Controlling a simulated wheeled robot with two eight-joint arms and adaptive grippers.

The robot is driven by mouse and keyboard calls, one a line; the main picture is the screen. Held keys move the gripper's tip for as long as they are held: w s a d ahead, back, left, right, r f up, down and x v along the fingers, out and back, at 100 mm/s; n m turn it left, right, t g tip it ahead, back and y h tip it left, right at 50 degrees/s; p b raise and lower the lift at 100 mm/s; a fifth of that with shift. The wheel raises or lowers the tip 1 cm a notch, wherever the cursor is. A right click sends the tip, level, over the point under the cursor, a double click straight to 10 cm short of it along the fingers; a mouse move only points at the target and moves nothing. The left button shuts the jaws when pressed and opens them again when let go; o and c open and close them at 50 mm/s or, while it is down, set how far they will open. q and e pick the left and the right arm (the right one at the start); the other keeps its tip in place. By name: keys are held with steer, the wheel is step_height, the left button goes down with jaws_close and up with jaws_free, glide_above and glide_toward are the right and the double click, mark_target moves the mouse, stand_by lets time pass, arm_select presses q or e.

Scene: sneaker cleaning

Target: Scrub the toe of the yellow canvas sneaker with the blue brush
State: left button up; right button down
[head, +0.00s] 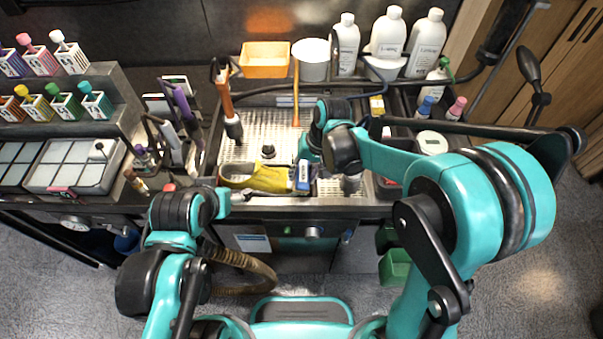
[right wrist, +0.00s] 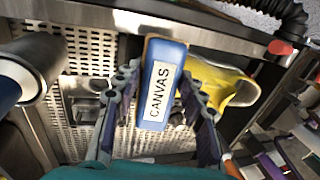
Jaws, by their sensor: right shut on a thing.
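The yellow canvas sneaker (head: 262,179) lies on the front of the perforated metal tray of the wash station. In the right wrist view the sneaker (right wrist: 222,82) is partly hidden behind the brush and a finger. The blue brush (head: 303,175), labelled CANVAS, is at the sneaker's right end. It also shows in the right wrist view (right wrist: 160,88), between the two fingers. My right gripper (right wrist: 162,112) is shut on the brush. I cannot tell whether the bristles touch the sneaker. My left arm is at the front left; its fingers cannot be made out.
An orange bin (head: 264,60), a white tub (head: 312,62) and white bottles (head: 388,32) stand along the back. Racks of small colored bottles (head: 60,105) are at left. The tray's middle is mostly clear.

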steer(key=shift+p+v, duration=0.7)
steer(key=shift+v, duration=0.65)
steer(key=shift+w, duration=0.2)
steer(key=shift+r, duration=0.2)
steer(key=shift+p+v, duration=1.1)
steer(key=shift+v, duration=0.25)
steer(key=shift+d+f, duration=0.1)
steer(key=shift+g, duration=0.7)
steer(key=b+x, duration=0.6)
steer(key=x, duration=0.1)
steer(key=shift+f, duration=0.25)
steer(key=shift+f+b, duration=0.6)
steer(key=shift+b, duration=0.05)
